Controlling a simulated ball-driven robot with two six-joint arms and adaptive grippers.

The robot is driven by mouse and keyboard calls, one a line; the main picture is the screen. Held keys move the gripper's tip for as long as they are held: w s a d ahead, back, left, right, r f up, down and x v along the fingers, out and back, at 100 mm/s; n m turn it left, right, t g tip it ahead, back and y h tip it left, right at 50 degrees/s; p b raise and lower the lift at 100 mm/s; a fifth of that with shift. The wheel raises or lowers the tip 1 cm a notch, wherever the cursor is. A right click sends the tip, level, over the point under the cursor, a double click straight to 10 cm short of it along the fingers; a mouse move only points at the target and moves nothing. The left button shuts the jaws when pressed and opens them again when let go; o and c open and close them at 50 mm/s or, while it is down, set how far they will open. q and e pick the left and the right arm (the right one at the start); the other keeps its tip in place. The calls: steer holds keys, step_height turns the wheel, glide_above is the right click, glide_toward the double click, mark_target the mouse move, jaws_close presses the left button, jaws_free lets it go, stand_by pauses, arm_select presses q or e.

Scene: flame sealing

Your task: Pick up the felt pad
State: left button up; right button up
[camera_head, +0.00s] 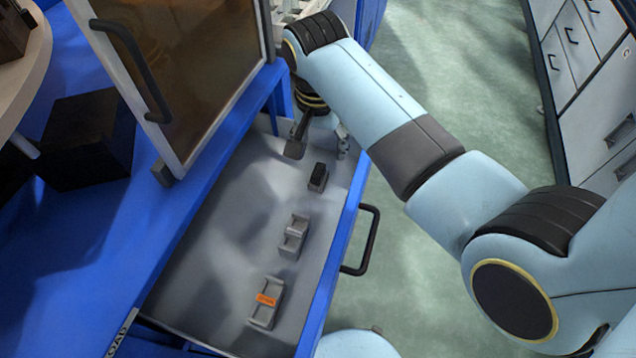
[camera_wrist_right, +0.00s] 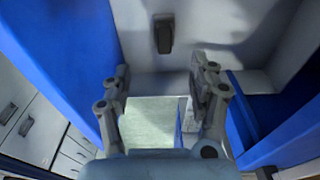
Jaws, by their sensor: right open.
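The likely felt pad (camera_head: 318,177), a small dark block with a grey edge, lies in the open drawer near its right wall. In the right wrist view the dark pad (camera_wrist_right: 164,35) lies ahead of the fingertips, roughly centred between them. My right gripper (camera_head: 319,149) is above the far part of the drawer, close to the pad; it is open and empty. The wrist view shows its two fingers (camera_wrist_right: 161,80) spread apart with a gap before the pad. My left gripper is not in view.
The grey drawer (camera_head: 215,265) also holds a grey notched block (camera_head: 294,237) and a grey block with an orange label (camera_head: 266,300). A framed cabinet door (camera_head: 180,70) stands left of the gripper. The drawer's left floor is clear. A black box (camera_head: 88,140) sits on the blue surface.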

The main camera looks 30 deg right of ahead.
mark_target(318, 171)
steer(key=f, duration=0.2)
steer(key=f+b, duration=0.1)
steer(key=f, duration=0.2)
steer(key=shift+w+d+f, duration=0.2)
steer(key=shift+f, duration=0.1)
steer(key=f+b, duration=0.1)
steer(key=f, duration=0.1)
steer(key=f+b, duration=0.1)
steer(key=f, duration=0.2)
steer(key=shift+w+a+f, duration=0.15)
steer(key=shift+w+a, duration=0.05)
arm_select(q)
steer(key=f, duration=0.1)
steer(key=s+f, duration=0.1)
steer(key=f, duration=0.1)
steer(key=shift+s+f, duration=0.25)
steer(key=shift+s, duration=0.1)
arm_select(e)
steer(key=shift+c, duration=0.2)
steer(key=c, duration=1.2)
step_height(318, 171, up, 9)
steer(key=p, duration=0.2)
steer(key=shift+p, duration=0.4)
steer(key=shift+r, duration=0.55)
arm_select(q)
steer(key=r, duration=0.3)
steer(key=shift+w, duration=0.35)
